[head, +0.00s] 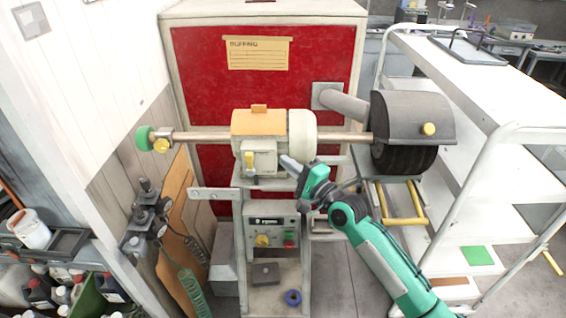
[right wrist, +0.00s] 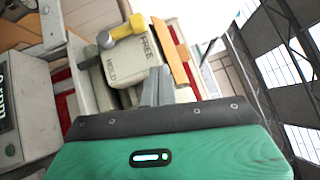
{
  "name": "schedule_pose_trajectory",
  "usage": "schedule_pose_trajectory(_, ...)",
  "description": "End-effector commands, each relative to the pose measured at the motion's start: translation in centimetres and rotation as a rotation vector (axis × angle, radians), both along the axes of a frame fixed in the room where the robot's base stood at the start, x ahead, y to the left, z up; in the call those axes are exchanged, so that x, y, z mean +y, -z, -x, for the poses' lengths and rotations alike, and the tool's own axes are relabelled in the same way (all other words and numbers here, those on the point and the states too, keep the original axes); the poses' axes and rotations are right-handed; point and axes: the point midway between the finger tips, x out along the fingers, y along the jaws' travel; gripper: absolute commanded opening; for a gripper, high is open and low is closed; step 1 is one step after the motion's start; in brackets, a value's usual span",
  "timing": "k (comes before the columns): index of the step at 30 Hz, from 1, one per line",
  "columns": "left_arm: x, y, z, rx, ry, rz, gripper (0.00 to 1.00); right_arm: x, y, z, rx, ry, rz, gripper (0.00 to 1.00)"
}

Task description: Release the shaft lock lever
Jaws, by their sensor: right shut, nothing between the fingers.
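The shaft lock lever (head: 249,162) is a short yellow handle on the front of the pale lock housing (head: 266,158), below the orange-topped bearing block. In the right wrist view the lever (right wrist: 124,30) shows its grey pivot and yellow grip, beside a housing face marked FREE and HELD; the grip end is nearer the word FREE. My right gripper (head: 288,164) is shut and empty, just right of the housing; its grey fingertips (right wrist: 156,86) point toward the housing, apart from the lever. My left gripper is not in view.
The shaft (head: 345,138) runs across to a black brush under a grey hood (head: 415,115) at right, and a green-tipped end (head: 143,138) at left. A control box (head: 270,232) sits below.

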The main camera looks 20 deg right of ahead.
Motion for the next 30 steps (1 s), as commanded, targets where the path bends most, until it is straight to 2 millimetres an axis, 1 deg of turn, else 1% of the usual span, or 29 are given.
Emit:
schedule_pose_trajectory(2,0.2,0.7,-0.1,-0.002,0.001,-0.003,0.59,-0.6,0.3,1.2,-0.001,0.0,0.0,0.0)
schedule_pose_trajectory(6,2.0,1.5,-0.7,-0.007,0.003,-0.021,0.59,-1.8,0.4,3.3,0.0,0.0,0.001,0.0)
schedule_pose_trajectory(9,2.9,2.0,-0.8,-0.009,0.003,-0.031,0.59,-2.5,0.3,4.6,0.0,0.0,0.001,0.0)
schedule_pose_trajectory(12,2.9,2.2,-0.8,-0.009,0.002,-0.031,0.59,-3.1,0.2,5.6,0.0,0.0,0.0,0.0)
schedule_pose_trajectory(16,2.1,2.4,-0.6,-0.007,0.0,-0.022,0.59,-3.4,0.1,6.2,0.0,0.0,-0.001,0.0)
schedule_pose_trajectory(21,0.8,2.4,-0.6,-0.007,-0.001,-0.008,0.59,-3.5,0.0,6.3,0.0,0.0,0.0,0.0)
schedule_pose_trajectory(30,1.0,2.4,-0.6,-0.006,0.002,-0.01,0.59,-3.5,0.0,6.3,0.0,0.0,0.0,0.0)
